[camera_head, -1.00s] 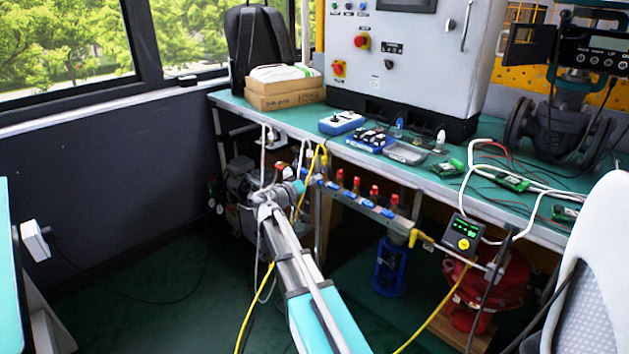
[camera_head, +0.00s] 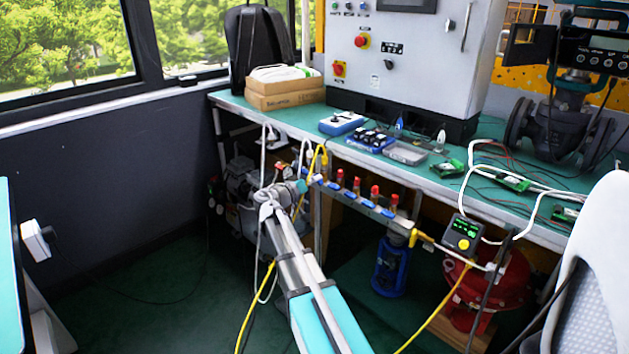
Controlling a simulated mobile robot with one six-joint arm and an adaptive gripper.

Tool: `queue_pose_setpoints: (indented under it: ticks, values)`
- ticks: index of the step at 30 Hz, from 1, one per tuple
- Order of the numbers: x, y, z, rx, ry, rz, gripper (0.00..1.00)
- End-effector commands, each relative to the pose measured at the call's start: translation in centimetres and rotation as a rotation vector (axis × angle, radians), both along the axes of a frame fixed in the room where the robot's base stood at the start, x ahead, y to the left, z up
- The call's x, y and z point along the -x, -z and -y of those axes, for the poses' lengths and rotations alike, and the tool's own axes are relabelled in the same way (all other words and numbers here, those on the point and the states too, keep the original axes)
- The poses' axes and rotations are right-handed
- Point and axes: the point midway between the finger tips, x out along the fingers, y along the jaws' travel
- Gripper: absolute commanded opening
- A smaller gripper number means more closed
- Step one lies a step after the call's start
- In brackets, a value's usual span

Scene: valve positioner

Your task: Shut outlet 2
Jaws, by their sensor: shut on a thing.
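The outlet manifold (camera_head: 362,205) is a grey horizontal bar under the front edge of the bench. It has several red-topped fittings (camera_head: 375,192) standing upright and several blue handles (camera_head: 369,204) along its front. I cannot read outlet numbers at this size. My gripper (camera_head: 307,184) is at the manifold's left end, at the end of my arm, and is shut on a small valve handle there. My wrist hides most of the fingers and the handle, so I cannot see which way that handle points.
A yellow hose (camera_head: 312,164) and white cables hang beside my gripper. A green-screen device (camera_head: 462,236) and a red round actuator (camera_head: 500,290) stand to the right. A white chair (camera_head: 592,260) is at the right edge. The floor (camera_head: 150,290) at left is mostly clear.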

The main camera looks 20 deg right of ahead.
Motion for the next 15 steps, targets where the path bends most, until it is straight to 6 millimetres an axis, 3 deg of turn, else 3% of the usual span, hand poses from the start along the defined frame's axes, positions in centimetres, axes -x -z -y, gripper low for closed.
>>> queue_pose_setpoints:
  ticks: [15]
  values:
    - [-0.19, 0.11, -0.09, 0.058, -0.001, -0.161, 0.0]
